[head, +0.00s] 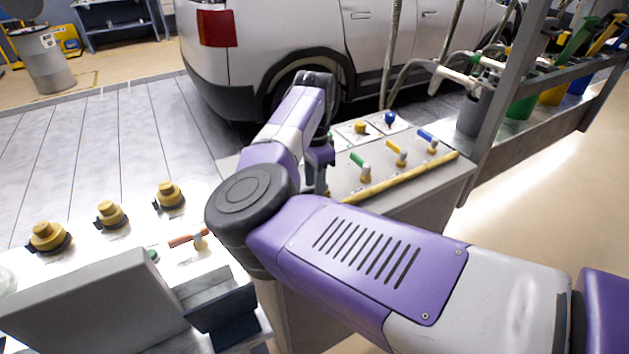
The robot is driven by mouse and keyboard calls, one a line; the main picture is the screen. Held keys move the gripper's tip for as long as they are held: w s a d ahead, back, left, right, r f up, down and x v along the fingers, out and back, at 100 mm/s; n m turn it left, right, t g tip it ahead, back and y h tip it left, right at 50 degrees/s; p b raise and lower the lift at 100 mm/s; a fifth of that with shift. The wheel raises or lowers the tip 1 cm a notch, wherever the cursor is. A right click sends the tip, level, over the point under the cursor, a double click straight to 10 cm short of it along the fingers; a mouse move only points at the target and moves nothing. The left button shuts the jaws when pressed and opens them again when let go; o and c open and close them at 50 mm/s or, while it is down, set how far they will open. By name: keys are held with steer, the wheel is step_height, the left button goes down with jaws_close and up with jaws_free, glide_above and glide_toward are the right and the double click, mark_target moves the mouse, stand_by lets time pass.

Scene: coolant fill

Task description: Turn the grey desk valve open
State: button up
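The desk (405,203) stands right of centre with a row of lever valves on its top. The green lever valve (360,163), yellow lever valve (396,152) and blue lever valve (430,140) show clearly. I cannot make out a grey desk valve; the left end of the row is covered by my arm and gripper. My gripper (318,187) points down at that left end, just left of the green lever. Its fingertips are small and dark, and I cannot tell whether they are open, shut or touching anything.
A yellow knob (360,127) and a blue knob (390,118) sit behind the levers. A yellow bar (400,180) runs along the desk's front edge. A white car (260,60) stands behind. A left bench holds several brass fittings (110,214) and a red-handled lever (188,239).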

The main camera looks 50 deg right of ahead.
jaws_close()
stand_by(1.4)
